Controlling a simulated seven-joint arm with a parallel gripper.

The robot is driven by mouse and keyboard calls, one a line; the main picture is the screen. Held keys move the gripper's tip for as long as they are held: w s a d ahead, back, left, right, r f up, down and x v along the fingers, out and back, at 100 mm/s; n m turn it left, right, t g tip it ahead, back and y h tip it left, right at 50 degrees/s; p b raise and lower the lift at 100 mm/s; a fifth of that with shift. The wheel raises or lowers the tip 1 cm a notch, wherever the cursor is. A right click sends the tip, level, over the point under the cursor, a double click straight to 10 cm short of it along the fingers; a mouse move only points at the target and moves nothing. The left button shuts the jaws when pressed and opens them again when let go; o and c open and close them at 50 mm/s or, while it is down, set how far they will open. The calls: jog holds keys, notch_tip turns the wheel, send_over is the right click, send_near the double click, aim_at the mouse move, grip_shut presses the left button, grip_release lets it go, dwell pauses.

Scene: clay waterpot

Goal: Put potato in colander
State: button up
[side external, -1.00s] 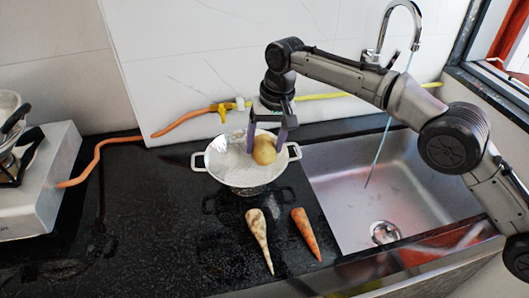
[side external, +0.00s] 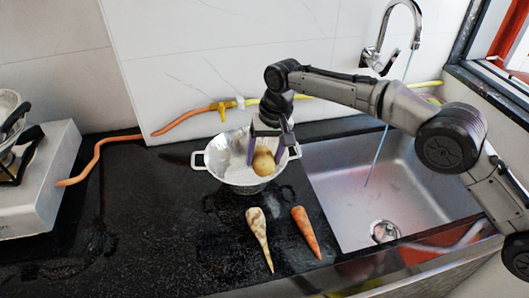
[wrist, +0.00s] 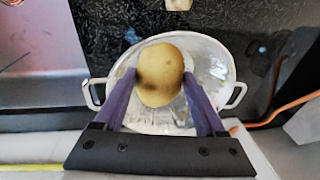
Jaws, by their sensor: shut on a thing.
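A yellow-brown potato (side external: 263,161) is between the purple fingers of my gripper (side external: 267,152). My gripper is shut on it, with a finger on each side, as the wrist view shows for the potato (wrist: 160,75) and the gripper (wrist: 160,82). The white colander (side external: 222,162) with two side handles stands on the dark counter. In the wrist view the potato lies over the inside of the colander (wrist: 215,65). I cannot tell whether the potato touches the colander's bottom.
A pale root vegetable (side external: 258,236) and an orange carrot (side external: 305,231) lie on the counter in front of the colander. A steel sink (side external: 350,190) is to the right. A stove (side external: 40,185) is at the left.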

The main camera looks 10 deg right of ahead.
aim_at(271, 160)
jog(key=o, duration=1.4)
jog(key=shift+s+d+r, duration=0.2)
jog(key=shift+d+r, duration=0.1)
jog(key=shift+r, duration=1.85)
jog(key=shift+s+d+r, duration=0.2)
jog(key=shift+d+r, duration=0.05)
jog(key=shift+r, duration=1.9)
jog(key=shift+s+d+r, duration=0.2)
jog(key=shift+d+r, duration=0.1)
jog(key=shift+r, duration=1.85)
